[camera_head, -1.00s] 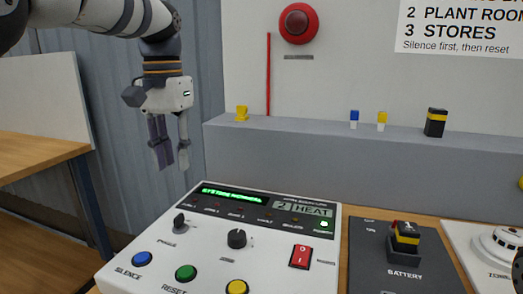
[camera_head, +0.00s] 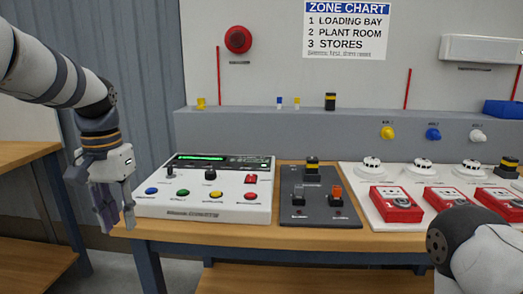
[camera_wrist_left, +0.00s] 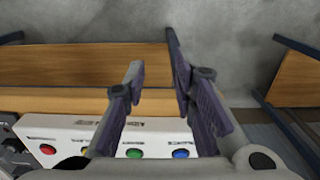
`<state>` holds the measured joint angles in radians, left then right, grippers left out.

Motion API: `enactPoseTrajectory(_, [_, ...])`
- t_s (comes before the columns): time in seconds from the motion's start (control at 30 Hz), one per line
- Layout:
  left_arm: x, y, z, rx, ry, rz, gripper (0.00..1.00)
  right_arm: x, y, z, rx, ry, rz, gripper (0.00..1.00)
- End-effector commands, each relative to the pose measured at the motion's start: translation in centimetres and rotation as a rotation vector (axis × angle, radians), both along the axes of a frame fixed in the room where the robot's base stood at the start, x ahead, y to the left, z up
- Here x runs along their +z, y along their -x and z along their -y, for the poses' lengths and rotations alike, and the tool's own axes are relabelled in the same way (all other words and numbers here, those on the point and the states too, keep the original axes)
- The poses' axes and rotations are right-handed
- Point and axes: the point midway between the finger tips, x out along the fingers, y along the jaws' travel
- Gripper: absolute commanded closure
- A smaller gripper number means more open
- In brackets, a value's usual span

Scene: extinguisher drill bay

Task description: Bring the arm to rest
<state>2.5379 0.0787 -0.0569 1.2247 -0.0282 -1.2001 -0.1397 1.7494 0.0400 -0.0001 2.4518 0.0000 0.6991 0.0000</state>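My left gripper (camera_head: 119,224) hangs fingers down at the left of the white control panel (camera_head: 225,211), near the table's left end. Its fingers are apart with nothing between them. The left wrist view also shows the two fingers (camera_wrist_left: 156,72) apart and empty, with the panel's coloured buttons behind them. The panel's green display (camera_head: 202,157) is lit, but its text is too small to read. Part of my right arm (camera_head: 485,255) shows at the lower right; its gripper is outside the view.
The wooden table (camera_head: 300,238) also carries a dark battery board (camera_head: 318,217), a white board with detectors (camera_head: 372,167) and red call points (camera_head: 398,200). A grey ledge (camera_head: 240,125) runs behind. Another wooden table (camera_head: 25,150) stands at the left, with a floor gap between.

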Motion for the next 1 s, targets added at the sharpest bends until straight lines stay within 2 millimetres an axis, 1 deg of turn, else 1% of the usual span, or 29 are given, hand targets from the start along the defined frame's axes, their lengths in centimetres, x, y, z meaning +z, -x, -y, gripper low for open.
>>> enactPoseTrajectory(0.03, [-4.2,0.5,0.3,0.001,0.001,-0.027,0.75,-0.1,-0.1,0.0,0.000,0.000,0.000,0.22])
enactPoseTrajectory(0.07, [-6.4,0.8,0.4,0.003,0.000,-0.032,0.75,-0.2,-0.1,0.0,0.000,0.000,0.001,0.22])
enactPoseTrajectory(0.1, [-9.5,1.5,0.7,0.006,0.001,-0.039,0.75,-0.2,-0.1,0.0,0.000,0.000,0.002,0.22])
enactPoseTrajectory(0.17, [-14.3,3.2,1.1,0.012,0.001,-0.050,0.75,-0.2,-0.1,0.0,0.000,0.000,0.002,0.22])
enactPoseTrajectory(0.2, [-17.7,4.7,1.4,0.015,0.002,-0.057,0.75,-0.1,-0.1,0.0,0.000,0.000,0.001,0.22])
enactPoseTrajectory(0.23, [-20.1,6.2,1.6,0.018,0.003,-0.063,0.75,-0.1,-0.1,0.0,0.000,0.000,0.001,0.22])
enactPoseTrajectory(0.27, [-22.5,7.8,1.9,0.023,0.003,-0.068,0.75,-0.1,0.0,0.0,0.000,0.000,0.000,0.22])
enactPoseTrajectory(0.3, [-25.6,10.4,2.2,0.029,0.005,-0.076,0.75,-0.1,0.0,0.0,0.000,0.000,0.000,0.22])
enactPoseTrajectory(0.37, [-29.5,14.9,2.7,0.038,0.005,-0.088,0.75,-0.1,0.0,0.0,0.000,0.000,0.000,0.22])
enactPoseTrajectory(0.4, [-31.6,18.3,3.1,0.046,0.006,-0.096,0.75,-0.1,0.0,0.0,0.000,0.000,0.000,0.22])
enactPoseTrajectory(0.43, [-32.9,20.8,3.3,0.052,0.005,-0.101,0.75,-0.1,0.0,0.0,0.000,0.000,0.000,0.22])
enactPoseTrajectory(0.47, [-33.9,23.3,3.5,0.057,0.006,-0.105,0.75,-0.1,0.0,0.0,0.000,0.000,0.000,0.22])
enactPoseTrajectory(0.5, [-34.7,26.5,3.8,0.064,0.006,-0.111,0.75,-0.1,-0.1,0.0,0.000,0.000,0.001,0.22])
enactPoseTrajectory(0.6, [-35.2,33.1,4.3,0.081,0.006,-0.120,0.75,-0.1,-0.1,0.0,0.000,0.000,0.001,0.22])
enactPoseTrajectory(0.7, [-34.7,36.8,4.5,0.090,0.006,-0.120,0.75,-0.1,-0.1,0.0,0.000,0.000,0.001,0.22])
enactPoseTrajectory(0.8, [-34.3,38.0,4.6,0.095,0.007,-0.117,0.75,-0.1,-0.1,0.0,0.000,0.000,0.001,0.22])
enactPoseTrajectory(1.0, [-34.3,38.0,4.6,0.095,0.007,-0.116,0.75,-0.1,-0.1,0.0,0.000,0.000,0.001,0.22])
